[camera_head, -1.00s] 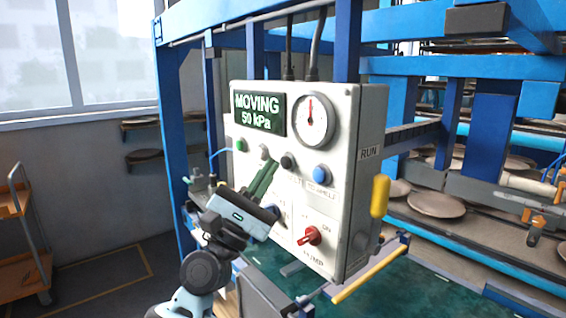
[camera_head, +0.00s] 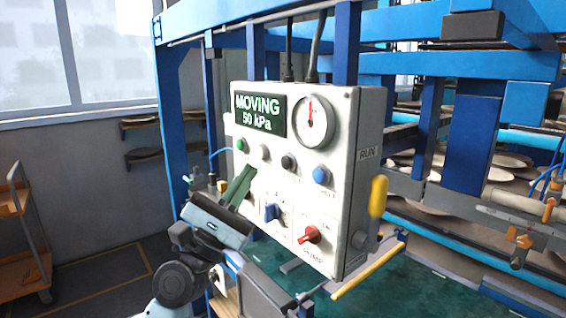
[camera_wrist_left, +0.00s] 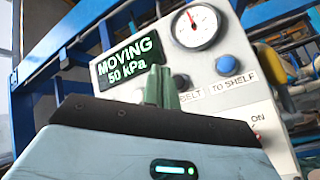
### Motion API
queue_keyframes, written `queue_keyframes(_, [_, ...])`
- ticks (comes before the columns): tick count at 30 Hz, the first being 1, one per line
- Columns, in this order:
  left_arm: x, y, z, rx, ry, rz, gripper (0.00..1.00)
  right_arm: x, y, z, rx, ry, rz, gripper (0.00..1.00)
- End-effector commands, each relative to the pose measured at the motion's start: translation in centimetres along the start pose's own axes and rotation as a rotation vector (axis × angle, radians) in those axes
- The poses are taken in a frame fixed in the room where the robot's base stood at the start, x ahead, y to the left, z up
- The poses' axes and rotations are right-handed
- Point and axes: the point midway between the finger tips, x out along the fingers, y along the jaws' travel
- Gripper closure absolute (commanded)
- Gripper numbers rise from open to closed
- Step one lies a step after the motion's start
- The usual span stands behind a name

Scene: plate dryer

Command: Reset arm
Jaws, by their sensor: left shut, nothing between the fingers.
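A white control box (camera_head: 342,200) hangs on the blue frame in the head view. Its green display (camera_head: 259,116) reads "MOVING 50 kPa", beside a round gauge (camera_head: 313,120). Below are a row of buttons, a blue knob (camera_head: 271,212) and a red knob (camera_head: 310,235). My left gripper (camera_head: 245,172) has its green fingers shut and empty, in front of the box's left part, pointing up. In the left wrist view the fingers (camera_wrist_left: 160,86) stand before the box, just below the display (camera_wrist_left: 130,60). They hide part of the button row. My right gripper is not in view.
A yellow handle (camera_head: 379,196) sticks out from the box's right side. Blue frame posts (camera_head: 172,130) stand behind. Racks with several round plates (camera_head: 512,160) are on the right. An orange cart (camera_head: 22,230) stands at far left; open floor lies between.

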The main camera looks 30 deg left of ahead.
Motion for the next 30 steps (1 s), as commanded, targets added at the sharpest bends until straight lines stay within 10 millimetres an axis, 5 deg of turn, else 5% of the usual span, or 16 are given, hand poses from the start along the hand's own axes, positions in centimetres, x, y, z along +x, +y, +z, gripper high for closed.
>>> queue_keyframes(20, [-0.5, -0.1, -0.1, 0.013, 0.010, -0.006, 1.00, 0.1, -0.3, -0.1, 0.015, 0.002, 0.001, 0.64])
queue_keyframes(26, [-5.0, -5.2, -5.4, 0.302, 0.170, -0.139, 1.00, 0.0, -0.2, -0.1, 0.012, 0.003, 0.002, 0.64])
queue_keyframes(30, [-11.2, -10.4, -9.9, 0.615, 0.290, -0.338, 1.00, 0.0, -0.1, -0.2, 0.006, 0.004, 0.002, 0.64])
